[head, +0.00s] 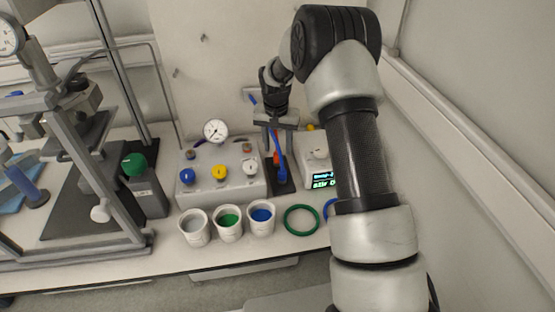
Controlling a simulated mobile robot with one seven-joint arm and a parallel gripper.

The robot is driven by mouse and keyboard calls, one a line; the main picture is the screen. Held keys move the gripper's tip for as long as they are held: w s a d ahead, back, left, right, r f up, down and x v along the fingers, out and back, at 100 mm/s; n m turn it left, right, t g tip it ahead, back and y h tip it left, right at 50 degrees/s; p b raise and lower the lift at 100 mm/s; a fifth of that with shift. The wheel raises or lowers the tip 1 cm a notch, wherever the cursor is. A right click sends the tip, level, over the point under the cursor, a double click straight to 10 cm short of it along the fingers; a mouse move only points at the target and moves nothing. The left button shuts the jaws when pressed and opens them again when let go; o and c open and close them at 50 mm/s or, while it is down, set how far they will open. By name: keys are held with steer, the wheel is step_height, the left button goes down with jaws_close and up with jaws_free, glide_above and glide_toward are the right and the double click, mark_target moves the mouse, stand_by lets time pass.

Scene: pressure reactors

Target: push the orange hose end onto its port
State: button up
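My gripper (277,122) points down at the back of the bench, between the grey valve panel and the white device with a display. A small orange piece (276,157), perhaps the hose end, shows just below the gripper beside a blue upright part (281,150). Both are above a dark base plate (283,186). The gripper is too small in view to tell its finger opening or whether it touches the orange piece. I cannot make out the port.
The grey panel (235,188) carries a gauge and several coloured knobs. The white device (318,172) stands right of the gripper. Several cups (195,236) and a green ring (288,220) lie in front. A metal frame (97,175) stands left. My arm covers the bench's right side.

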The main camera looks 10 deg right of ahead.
mark_target(278, 153)
steer(key=shift+w+f, duration=0.15)
steer(key=shift+f, duration=1.15)
steer(key=shift+w+f, duration=0.15)
steer(key=shift+f, duration=1.1)
steer(key=shift+c, duration=0.4)
steer(key=c, duration=1)
